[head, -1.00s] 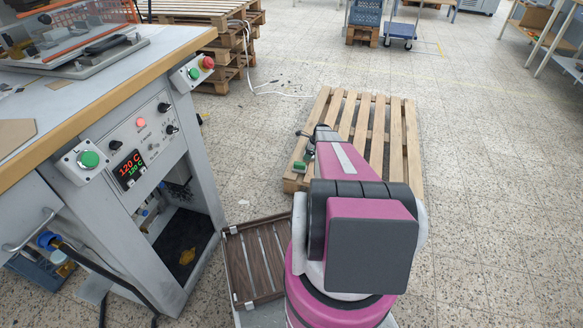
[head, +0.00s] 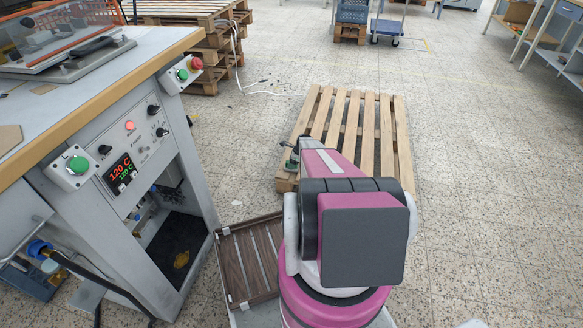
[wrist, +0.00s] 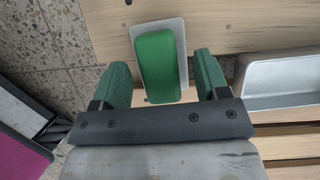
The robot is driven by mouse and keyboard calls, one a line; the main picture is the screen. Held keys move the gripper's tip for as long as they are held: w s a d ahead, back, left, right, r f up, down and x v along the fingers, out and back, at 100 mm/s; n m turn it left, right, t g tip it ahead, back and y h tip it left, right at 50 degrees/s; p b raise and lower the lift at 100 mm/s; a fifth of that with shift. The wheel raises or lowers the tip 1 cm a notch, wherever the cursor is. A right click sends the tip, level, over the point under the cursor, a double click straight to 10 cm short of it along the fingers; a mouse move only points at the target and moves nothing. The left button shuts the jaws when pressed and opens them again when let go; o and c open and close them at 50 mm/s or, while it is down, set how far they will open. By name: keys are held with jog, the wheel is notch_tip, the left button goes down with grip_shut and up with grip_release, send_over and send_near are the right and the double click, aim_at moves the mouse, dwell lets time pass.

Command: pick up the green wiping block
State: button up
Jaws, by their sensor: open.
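The green wiping block (wrist: 159,58) lies on a light grey base on a wooden plank, in the upper middle of the wrist view. My gripper (wrist: 161,70) is open, with one green-padded finger on each side of the block's near part. A gap shows on both sides, so neither finger seems to touch it. In the head view my gripper (head: 291,160) is small and low at the left edge of the wooden pallet (head: 392,140). There I cannot tell the block apart from the gripper.
A grey metal tray (wrist: 285,82) lies on the planks to the right of the gripper. A brown slatted crate (head: 236,262) stands by the stamping machine (head: 195,195) at left. The tiled floor right of the pallet is clear.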

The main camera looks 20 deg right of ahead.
jog(key=shift+w+a+f, duration=0.1)
jog(key=shift+a+f, duration=0.1)
jog(key=shift+f, duration=0.3)
jog(key=c, duration=1)
jog(key=shift+c, duration=0.2)
jog(key=shift+r, duration=0.2)
jog(key=shift+r, duration=0.8)
notch_tip(320, 180, up, 2)
jog(key=shift+r, duration=0.25)
jog(key=s+a+r, duration=0.6)
jog(key=s+a, duration=0.1)
jog(key=a, duration=0.1)
jog(key=shift+s+a+r, duration=0.3)
jog(key=shift+s, duration=0.1)
